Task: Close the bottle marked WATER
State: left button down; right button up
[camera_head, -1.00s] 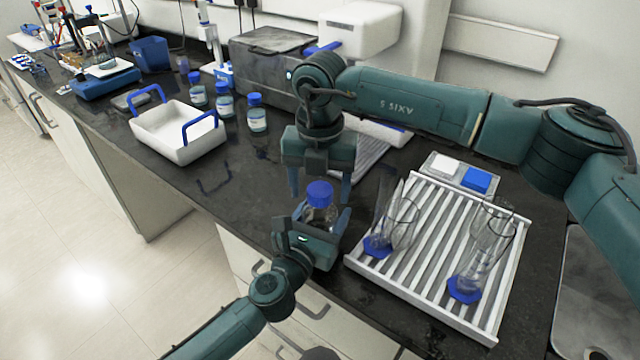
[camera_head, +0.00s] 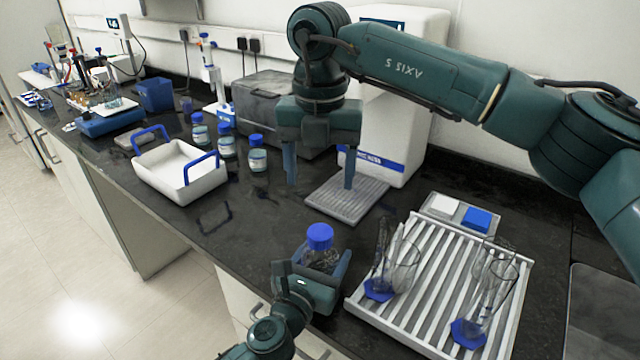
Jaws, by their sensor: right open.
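A clear bottle (camera_head: 321,262) with a blue cap (camera_head: 320,236) on its top stands upright at the front of the dark counter. Its label is not readable here. My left gripper (camera_head: 322,272) is around the bottle's body from the front, with its fingers on both sides, and appears shut on it. My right gripper (camera_head: 320,182) is open and empty, pointing down above and behind the bottle, clear of the cap. Several other blue-capped bottles (camera_head: 257,154) stand farther back on the left; their labels are too small to read.
A white slatted rack (camera_head: 425,275) with glass cylinders (camera_head: 482,310) stands right of the bottle. A white tray with blue handles (camera_head: 180,176) is at left. A ridged grey plate (camera_head: 346,199) and a white machine (camera_head: 400,130) are behind.

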pick_arm(q)
jog(key=shift+c, duration=1.4)
grip_release()
jog(key=shift+s, duration=0.1)
jog(key=b+v, duration=0.1)
jog(key=v, duration=1.2)
